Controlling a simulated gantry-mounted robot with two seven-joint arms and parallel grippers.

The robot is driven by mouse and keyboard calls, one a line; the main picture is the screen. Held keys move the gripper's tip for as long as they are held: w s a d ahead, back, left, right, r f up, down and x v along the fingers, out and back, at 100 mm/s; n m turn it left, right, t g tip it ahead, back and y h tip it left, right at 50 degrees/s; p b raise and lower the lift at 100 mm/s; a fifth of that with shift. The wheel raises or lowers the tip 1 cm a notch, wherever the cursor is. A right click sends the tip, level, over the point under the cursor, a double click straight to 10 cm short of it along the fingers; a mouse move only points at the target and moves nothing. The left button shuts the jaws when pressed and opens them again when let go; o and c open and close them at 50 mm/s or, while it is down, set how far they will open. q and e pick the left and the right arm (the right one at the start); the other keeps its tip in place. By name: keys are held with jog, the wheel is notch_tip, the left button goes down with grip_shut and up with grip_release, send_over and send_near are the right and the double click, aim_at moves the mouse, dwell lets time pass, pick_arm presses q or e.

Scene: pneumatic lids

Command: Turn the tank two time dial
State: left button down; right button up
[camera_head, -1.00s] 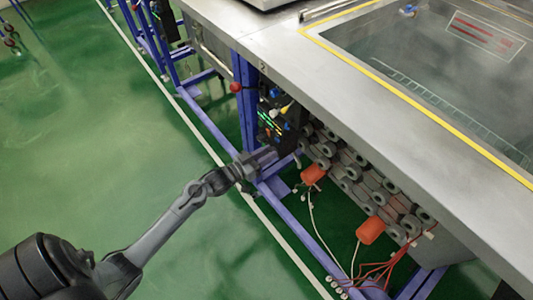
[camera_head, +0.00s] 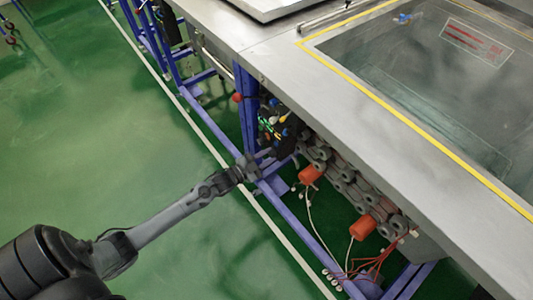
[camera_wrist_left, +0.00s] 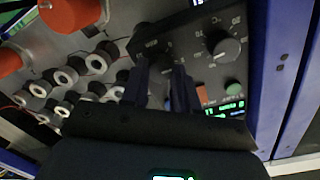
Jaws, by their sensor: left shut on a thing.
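A black control panel (camera_head: 270,125) with dials and lit green displays is mounted on the blue frame under the steel tank bench. In the left wrist view, my left gripper (camera_wrist_left: 160,75) has its two dark fingers on either side of a dark round dial (camera_wrist_left: 158,60) and is shut on it. The fingers hide much of this dial and its label. A second dial (camera_wrist_left: 227,48) with a pale scale and pointer stands free to the right. In the head view, my left gripper (camera_head: 272,156) reaches the panel from the lower left. My right gripper is not in view.
Grey round fittings (camera_wrist_left: 67,75) and an orange-red part (camera_wrist_left: 70,12) lie left of the dials in the wrist view. A blue post (camera_wrist_left: 280,70) stands close on the right. The bench edge (camera_head: 330,140) overhangs the panel. Green floor (camera_head: 110,150) is clear.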

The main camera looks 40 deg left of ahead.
pick_arm(q)
jog(key=m+p, duration=0.2)
jog(key=m, duration=0.4)
jog(key=shift+r+p, duration=0.1)
jog(key=shift+p, duration=0.3)
jog(key=m, duration=0.2)
jog(key=shift+d+m+y+p, duration=0.1)
jog(key=shift+m+y+p, duration=0.2)
jog(key=shift+p, duration=0.1)
jog(key=shift+m+p, duration=0.4)
jog(key=shift+m, duration=1.1)
jog(key=c, duration=0.8)
grip_release()
jog(key=shift+c, duration=0.2)
jog(key=shift+s, duration=0.15)
